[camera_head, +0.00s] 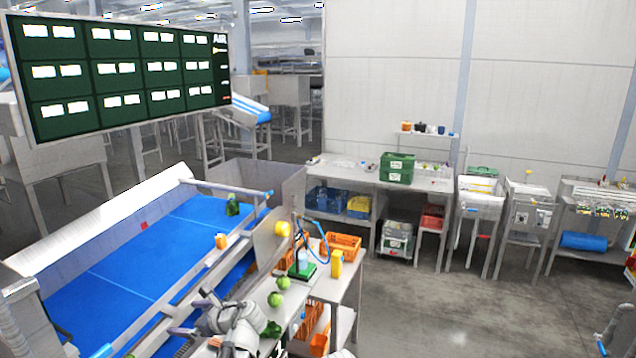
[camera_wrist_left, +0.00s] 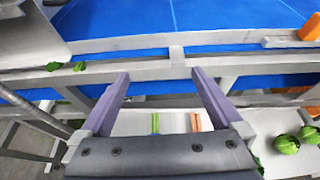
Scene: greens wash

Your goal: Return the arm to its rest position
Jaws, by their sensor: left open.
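My left arm reaches in at the bottom of the head view, over the near end of the metal side table (camera_head: 262,296). Its left gripper (camera_head: 193,312) has its fingers spread and points toward the blue conveyor belt (camera_head: 125,258). In the left wrist view the two purple fingers of the left gripper (camera_wrist_left: 160,92) stand apart with nothing between them. They are in front of the belt's metal frame (camera_wrist_left: 178,60).
Green heads (camera_head: 274,299) lie on the side table beside my left arm, with a yellow-orange bottle (camera_head: 336,263) and an orange crate (camera_head: 344,243) farther back. An orange block (camera_head: 221,241) is at the belt's edge. The floor (camera_head: 440,305) at right is clear.

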